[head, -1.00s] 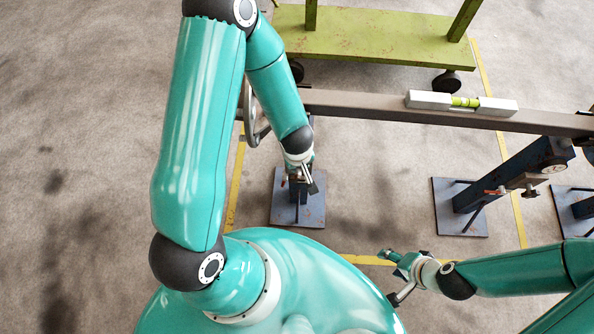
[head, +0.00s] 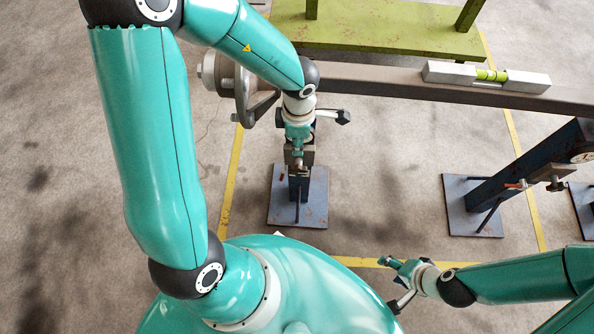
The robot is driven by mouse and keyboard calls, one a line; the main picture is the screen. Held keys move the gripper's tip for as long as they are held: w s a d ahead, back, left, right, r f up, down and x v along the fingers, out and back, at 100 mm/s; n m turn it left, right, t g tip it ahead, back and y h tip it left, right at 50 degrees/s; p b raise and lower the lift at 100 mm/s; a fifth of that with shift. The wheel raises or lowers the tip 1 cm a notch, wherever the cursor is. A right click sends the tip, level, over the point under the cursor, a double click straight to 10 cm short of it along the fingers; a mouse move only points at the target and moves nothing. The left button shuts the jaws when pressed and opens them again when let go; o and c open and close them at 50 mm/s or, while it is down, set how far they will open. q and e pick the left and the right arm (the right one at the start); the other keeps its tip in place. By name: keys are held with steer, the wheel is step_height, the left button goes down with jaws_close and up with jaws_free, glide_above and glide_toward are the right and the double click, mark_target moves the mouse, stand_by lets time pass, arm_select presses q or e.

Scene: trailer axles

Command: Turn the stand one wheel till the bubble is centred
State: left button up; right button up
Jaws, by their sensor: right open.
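A spirit level (head: 446,73) with a green vial (head: 490,75) lies on the long grey-brown axle beam (head: 400,84). The bubble's place in the vial is too small to tell. A blue stand (head: 300,187) on a square base plate (head: 313,208) is below the beam's left end. My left gripper (head: 318,135) is over this stand's top and partly hides it; one dark finger points right, and the other is hard to make out. I cannot tell whether it touches the stand. My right gripper (head: 391,284) is open and empty above the floor at lower middle.
A second blue stand (head: 520,170) with a crank-like handle is to the right, and part of another plate (head: 583,205) shows at the right edge. A green cart (head: 390,36) stands behind the beam. A round metal hub (head: 240,88) is at the beam's left end. Yellow lines mark the floor.

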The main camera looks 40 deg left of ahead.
mark_target(298, 167)
arm_select(q)
step_height(298, 167, down, 16)
steer(key=b, duration=0.9)
steer(key=shift+f+b, duration=0.1)
steer(key=shift+b, duration=0.2)
